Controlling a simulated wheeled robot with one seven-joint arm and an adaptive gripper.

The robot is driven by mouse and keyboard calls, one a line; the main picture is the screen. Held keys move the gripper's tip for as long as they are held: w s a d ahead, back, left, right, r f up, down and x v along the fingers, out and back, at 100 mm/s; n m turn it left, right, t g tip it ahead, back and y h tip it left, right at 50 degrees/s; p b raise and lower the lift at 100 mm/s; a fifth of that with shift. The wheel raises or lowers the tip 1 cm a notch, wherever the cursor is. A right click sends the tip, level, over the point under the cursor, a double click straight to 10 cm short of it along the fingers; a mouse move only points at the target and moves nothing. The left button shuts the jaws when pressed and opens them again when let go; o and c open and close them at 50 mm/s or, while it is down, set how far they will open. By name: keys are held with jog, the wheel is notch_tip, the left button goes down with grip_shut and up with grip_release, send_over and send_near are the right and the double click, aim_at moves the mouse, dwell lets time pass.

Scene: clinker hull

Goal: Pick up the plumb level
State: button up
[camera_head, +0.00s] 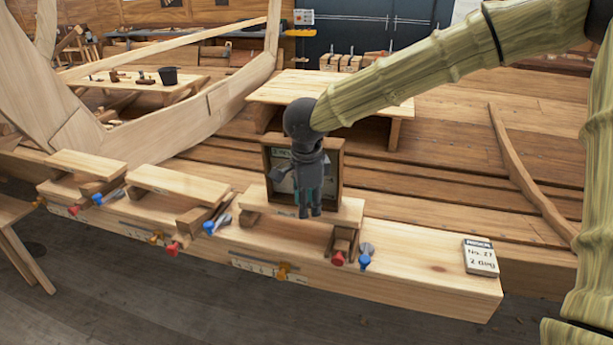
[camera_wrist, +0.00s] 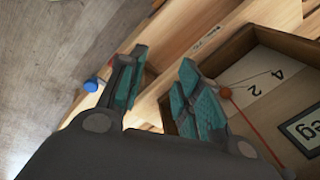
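The plumb level appears to be the open-fronted wooden box (camera_head: 335,150) standing upright on a short plank in the head view. My arm and gripper (camera_head: 311,208) hang in front of it and hide much of its face. In the wrist view the box (camera_wrist: 232,52) fills the right side, with a pale numbered scale, a thin line and a small orange bead inside. My gripper (camera_wrist: 160,75) is open, its two teal-padded fingers apart with wood visible between them. The right finger overlaps the box edge in this view; whether it touches cannot be told.
The short plank (camera_head: 350,212) rests on blocks on a long beam (camera_head: 420,285). Red and blue clamp knobs (camera_head: 365,262) stick out near it. A labelled card block (camera_head: 480,257) lies at the beam's right end. Two more short planks (camera_head: 178,183) (camera_head: 87,165) sit left.

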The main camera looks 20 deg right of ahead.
jog(key=w+d+r+m+y, duration=0.1)
jog(key=w+d+r+m, duration=0.1)
jog(key=r, duration=0.4)
jog(key=w+d+r+m+y, duration=0.2)
jog(key=w+r, duration=0.2)
jog(key=r, duration=0.3)
jog(key=w+d+r+m+y+b, duration=0.1)
jog(key=w+d+r, duration=0.1)
jog(key=r, duration=0.4)
jog(key=shift+w+d+r+m+t, duration=0.1)
jog(key=shift+w+r+m+t, duration=0.2)
jog(key=shift+w+m+t, duration=0.15)
jog(key=shift+y, duration=0.3)
jog(key=shift+p+x, duration=0.85)
jog(key=shift+x, duration=1.8)
jog(key=p+x, duration=0.1)
jog(key=x, duration=0.1)
jog(key=p+x, duration=0.1)
jog(key=x, duration=0.1)
jog(key=shift+w+f+p, duration=0.1)
jog(key=shift+w+p, duration=0.25)
jog(key=shift+w, duration=0.05)
jog(key=shift+f, duration=0.4)
grip_shut()
